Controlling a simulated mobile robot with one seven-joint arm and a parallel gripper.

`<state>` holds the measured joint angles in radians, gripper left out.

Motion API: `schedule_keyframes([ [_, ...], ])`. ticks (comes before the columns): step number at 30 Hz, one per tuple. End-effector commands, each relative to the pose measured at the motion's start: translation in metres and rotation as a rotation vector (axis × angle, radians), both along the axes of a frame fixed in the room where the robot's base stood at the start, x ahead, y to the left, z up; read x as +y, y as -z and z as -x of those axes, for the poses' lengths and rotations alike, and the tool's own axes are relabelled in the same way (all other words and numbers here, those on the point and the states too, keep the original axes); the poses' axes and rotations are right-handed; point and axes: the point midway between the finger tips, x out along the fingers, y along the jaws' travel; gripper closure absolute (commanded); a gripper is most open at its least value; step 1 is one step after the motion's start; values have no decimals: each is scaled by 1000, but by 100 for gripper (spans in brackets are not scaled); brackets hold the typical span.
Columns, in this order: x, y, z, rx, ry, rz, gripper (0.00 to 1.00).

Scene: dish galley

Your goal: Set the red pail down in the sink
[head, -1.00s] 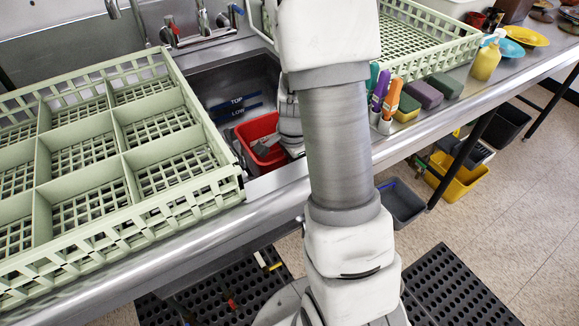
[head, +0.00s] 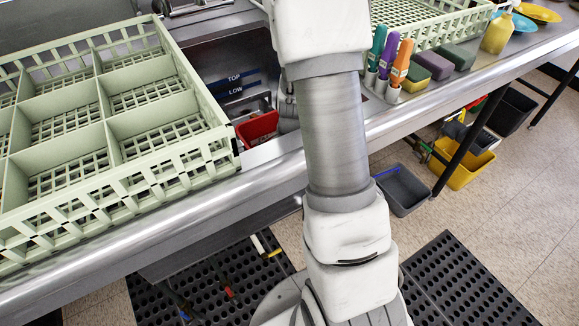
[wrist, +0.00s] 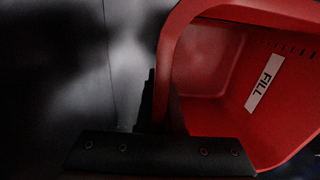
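The red pail (head: 257,129) is inside the sink (head: 228,70), low behind its front edge, which hides the pail's lower part. In the wrist view the pail (wrist: 212,60) fills the right side, with a white FILL label on its inner wall. My gripper (wrist: 158,108) is at the pail's near wall, with its dark fingers close together about that wall; it looks shut on it. In the head view my arm and the sink edge hide the fingertips. Whether the pail's base touches the sink floor cannot be seen.
A green dish rack (head: 150,190) stands left of the sink, and another rack (head: 447,22) is behind on the right. The sink's back wall carries TOP and LOW marks (head: 235,86).

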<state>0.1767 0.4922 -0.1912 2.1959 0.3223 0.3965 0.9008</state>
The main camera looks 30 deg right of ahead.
Motion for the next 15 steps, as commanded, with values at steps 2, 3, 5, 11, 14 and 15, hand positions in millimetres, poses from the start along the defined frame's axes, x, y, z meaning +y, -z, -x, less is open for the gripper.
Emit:
schedule_keyframes([
  [2,0,0,0,-1,0,0,100],
  [3,0,0,0,-1,0,0,100],
  [5,0,-1,0,-1,0,0,100],
  [11,0,-1,0,-1,0,0,62],
  [14,0,0,0,0,0,0,61],
  [15,0,0,0,0,0,0,61],
])
